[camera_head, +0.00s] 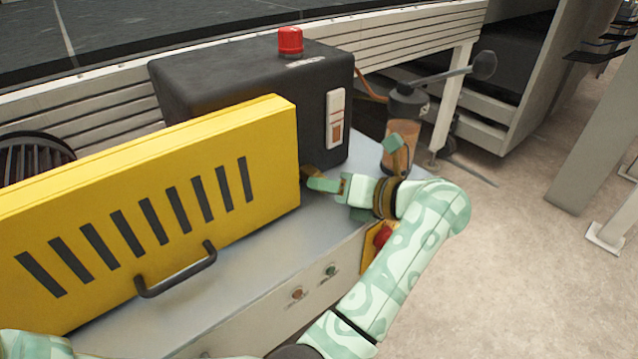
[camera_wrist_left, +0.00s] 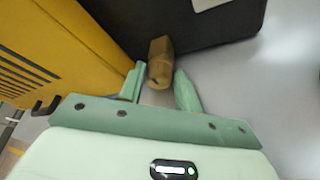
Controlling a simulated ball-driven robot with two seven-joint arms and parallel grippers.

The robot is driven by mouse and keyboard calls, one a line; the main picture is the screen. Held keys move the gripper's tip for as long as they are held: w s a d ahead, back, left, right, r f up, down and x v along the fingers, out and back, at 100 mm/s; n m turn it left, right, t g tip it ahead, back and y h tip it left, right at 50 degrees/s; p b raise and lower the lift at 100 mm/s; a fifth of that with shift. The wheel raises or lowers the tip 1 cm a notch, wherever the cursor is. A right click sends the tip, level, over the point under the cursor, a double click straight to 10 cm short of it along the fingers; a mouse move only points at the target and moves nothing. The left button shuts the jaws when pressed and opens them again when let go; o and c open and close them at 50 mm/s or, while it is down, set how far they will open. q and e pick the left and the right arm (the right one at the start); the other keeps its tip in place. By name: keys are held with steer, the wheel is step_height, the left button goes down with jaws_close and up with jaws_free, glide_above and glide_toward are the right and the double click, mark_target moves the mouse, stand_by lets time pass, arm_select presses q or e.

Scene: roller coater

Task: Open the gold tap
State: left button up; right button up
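The gold tap (camera_head: 309,172) is a small brownish-gold piece low beside the black box, just right of the yellow cover's end. In the left wrist view the tap (camera_wrist_left: 160,58) stands against the box's dark side, with its near end between my finger tips. My left gripper (camera_head: 328,184) reaches in from the right, partly hiding the tap in the head view. In the wrist view its two green fingers (camera_wrist_left: 160,76) are apart, one on each side of the tap. My right gripper is in neither view.
The yellow slotted cover (camera_head: 150,200) with a dark handle lies left of the gripper. The black box (camera_head: 250,85) carries a red lamp (camera_head: 290,40). A red knob (camera_head: 382,236) and small buttons sit on the machine's front. Open floor (camera_head: 520,260) is at right.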

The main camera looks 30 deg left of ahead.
arm_select(q)
steer(key=c, duration=0.7)
steer(key=n+t+h, duration=0.1)
steer(key=n, duration=0.1)
steer(key=shift+s+n+t, duration=0.1)
steer(key=shift+n+t, duration=0.2)
steer(key=shift+n+t+h+b, duration=0.3)
steer(key=shift+n+t, duration=0.2)
steer(key=shift+n, duration=0.5)
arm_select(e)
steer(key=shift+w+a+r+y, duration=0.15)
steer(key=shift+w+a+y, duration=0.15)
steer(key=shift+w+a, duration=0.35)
arm_select(q)
steer(key=shift+t, duration=0.3)
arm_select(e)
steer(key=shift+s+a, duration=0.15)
